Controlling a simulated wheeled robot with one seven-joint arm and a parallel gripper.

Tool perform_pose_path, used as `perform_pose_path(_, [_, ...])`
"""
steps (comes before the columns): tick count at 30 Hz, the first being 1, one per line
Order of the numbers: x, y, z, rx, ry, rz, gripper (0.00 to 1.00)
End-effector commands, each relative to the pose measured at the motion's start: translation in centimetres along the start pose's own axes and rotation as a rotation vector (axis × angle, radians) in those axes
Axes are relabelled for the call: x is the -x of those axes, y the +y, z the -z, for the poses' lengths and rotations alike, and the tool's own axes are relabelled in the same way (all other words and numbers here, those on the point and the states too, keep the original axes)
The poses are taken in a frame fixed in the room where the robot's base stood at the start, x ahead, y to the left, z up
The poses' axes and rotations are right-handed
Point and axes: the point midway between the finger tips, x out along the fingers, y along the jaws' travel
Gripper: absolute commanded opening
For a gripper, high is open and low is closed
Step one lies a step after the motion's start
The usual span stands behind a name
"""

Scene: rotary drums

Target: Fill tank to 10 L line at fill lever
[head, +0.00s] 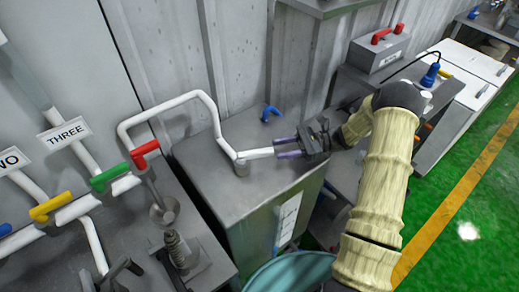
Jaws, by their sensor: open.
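A grey metal box-shaped tank (228,190) stands in the middle against the wall, with a pale vertical strip (288,218) on its front; any 10 L line or liquid level is too small to read. A white pipe (203,97) loops over to its top and ends in a short white arm (257,153). My gripper (277,148) is open above the tank top, its purple-grey fingers at the end of that arm; I cannot tell whether they touch. A blue lever (271,112) stands at the tank's back edge. No lever is readably marked as the fill lever.
Red (145,154), green (109,176) and yellow (52,207) handles sit on pipes at left, near a sign THREE (68,132). A teal drum rim (293,274) is below the tank. A grey box with a red handle (381,52) stands behind right. Green floor is open at right.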

Motion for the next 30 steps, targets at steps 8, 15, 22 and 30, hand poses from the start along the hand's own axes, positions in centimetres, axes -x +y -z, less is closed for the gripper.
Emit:
perform_pose_path(8, [-5.2, 0.0, -0.3, -0.001, 0.0, -0.006, 0.42])
perform_pose_path(15, [-8.1, 0.0, -0.1, -0.001, 0.0, -0.005, 0.42])
perform_pose_path(22, [-8.5, 0.0, 0.0, 0.0, 0.0, -0.004, 0.42])
perform_pose_path(30, [-8.4, 0.0, 0.0, 0.0, 0.0, -0.003, 0.08])
